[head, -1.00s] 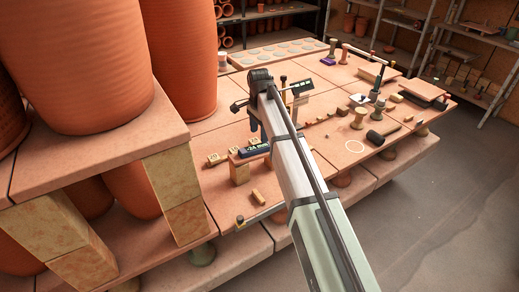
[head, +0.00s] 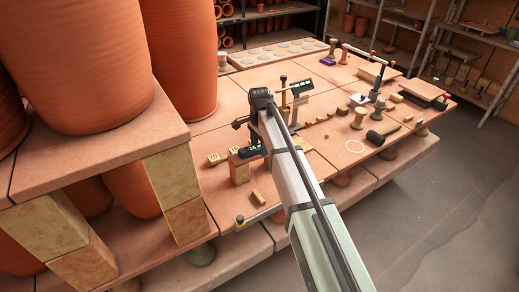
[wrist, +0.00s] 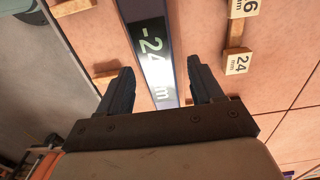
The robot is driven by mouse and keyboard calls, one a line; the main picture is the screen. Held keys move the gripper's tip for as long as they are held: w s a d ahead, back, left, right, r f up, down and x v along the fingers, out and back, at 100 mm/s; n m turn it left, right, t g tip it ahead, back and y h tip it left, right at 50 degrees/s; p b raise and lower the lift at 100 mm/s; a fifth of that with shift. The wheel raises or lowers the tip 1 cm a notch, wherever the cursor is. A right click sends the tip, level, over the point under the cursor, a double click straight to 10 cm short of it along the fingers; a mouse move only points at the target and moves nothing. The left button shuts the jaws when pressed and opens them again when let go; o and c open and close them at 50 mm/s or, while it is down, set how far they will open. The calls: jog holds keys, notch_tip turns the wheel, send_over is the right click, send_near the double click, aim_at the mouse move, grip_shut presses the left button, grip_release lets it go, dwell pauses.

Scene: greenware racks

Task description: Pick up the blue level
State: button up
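The level is a long dark blue bar with a black display face reading "-24" and part of "mm". It fills the upper middle of the wrist view (wrist: 177,40), and in the head view (head: 236,158) it rests raised on a small block near the shelf's front left. My gripper (wrist: 159,66) is open, with one dark finger on each side of the bar in the wrist view. I cannot tell whether they touch it. In the head view my gripper (head: 247,126) is over the bar, and my arm hides its right part.
Number blocks (wrist: 236,62) lie beside the bar. A small tan piece (head: 258,198) lies in front of it. Tall terracotta pots (head: 180,60) stand close on the left. A mallet (head: 378,136) and several small tools lie on the right.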

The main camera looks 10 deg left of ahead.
grip_shut()
dwell(0.4)
